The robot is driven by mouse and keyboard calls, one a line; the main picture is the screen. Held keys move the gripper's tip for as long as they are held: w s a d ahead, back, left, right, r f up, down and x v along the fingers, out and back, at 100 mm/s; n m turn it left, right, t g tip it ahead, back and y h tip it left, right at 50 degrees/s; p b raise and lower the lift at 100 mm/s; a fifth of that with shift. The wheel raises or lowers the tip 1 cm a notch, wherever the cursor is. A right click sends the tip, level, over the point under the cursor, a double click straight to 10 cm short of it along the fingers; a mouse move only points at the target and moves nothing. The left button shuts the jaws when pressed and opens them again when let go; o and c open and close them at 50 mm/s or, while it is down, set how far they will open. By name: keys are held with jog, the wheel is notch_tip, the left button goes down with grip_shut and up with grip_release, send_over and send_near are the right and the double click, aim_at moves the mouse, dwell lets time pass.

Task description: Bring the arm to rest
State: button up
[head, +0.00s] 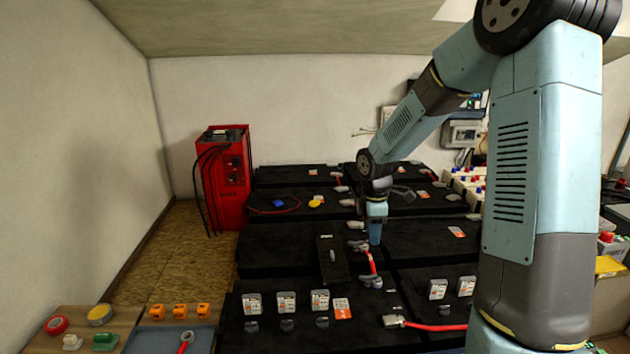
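My arm comes in from the right of the head view, bends at a high elbow, and reaches left and down over the black battery blocks. My gripper (375,243) is at the lower end of the pale blue wrist, low over the middle of the blocks. Its fingers are small and dark against the black tops, so I cannot tell whether they are open or shut. A black upright plate (332,260) with a small pale fitting stands just left of it. A red cable link (371,262) lies just below the wrist end; I cannot tell whether the gripper touches it.
Black battery blocks (285,240) fill the middle, with grey terminals and labels on top. A red charger cabinet (226,178) stands back left. A table (125,318) with tape rolls and orange clips is front left. A grey wall box (463,133) hangs behind my arm. The brown floor patch (185,250) is clear.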

jog(key=s+r+m+t, duration=0.2)
jog(key=s+r+m, duration=0.6)
jog(key=s+r, duration=0.3)
jog(key=s+r+m+t, duration=0.3)
jog(key=s+r+m, duration=0.5)
jog(key=s+r, duration=0.4)
jog(key=s, duration=0.5)
jog(key=shift+s+d+m+y, duration=0.3)
jog(key=shift+s+d+m, duration=0.05)
jog(key=shift+m, duration=0.05)
jog(key=shift+c, duration=0.4)
